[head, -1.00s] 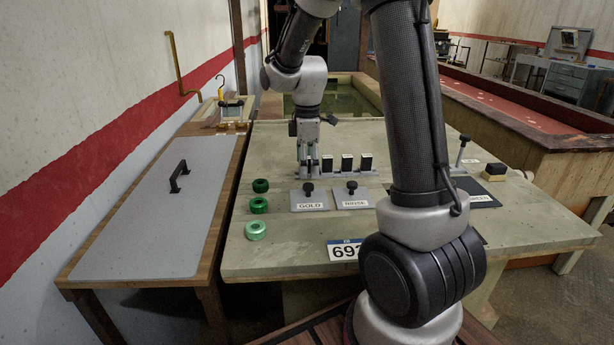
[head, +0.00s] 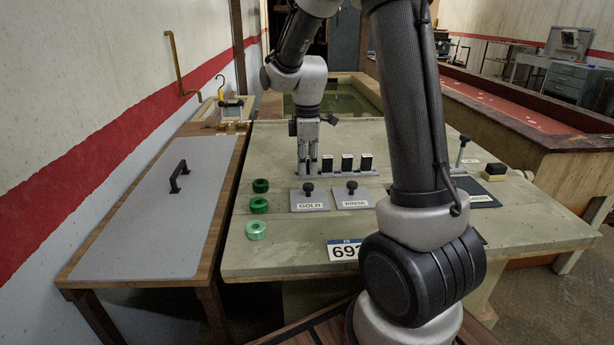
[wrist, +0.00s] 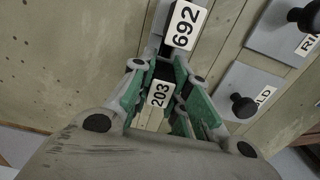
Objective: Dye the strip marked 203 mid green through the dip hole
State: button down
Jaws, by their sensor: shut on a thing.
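The strip marked 203 (wrist: 160,94) shows its white label between the green-sided fingers of my gripper (wrist: 166,112) in the wrist view. My gripper is shut on it. In the head view my gripper (head: 308,168) is low at the left end of the grey rack rail (head: 345,174); I cannot tell whether the strip is still seated in the rail. A strip marked 692 (wrist: 183,25) stands right beside it. The dip hole is not identifiable.
Knobbed plates marked GOLD (head: 310,200) and RINSE (head: 352,197) lie in front of the rail. A dark plate (head: 478,190), partly behind my arm, lies at right near a sponge-like block (head: 494,172) and an upright lever (head: 462,150). The bench front is mostly clear.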

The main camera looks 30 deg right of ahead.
jog(key=shift+r, duration=0.15)
jog(key=shift+r, duration=5.4)
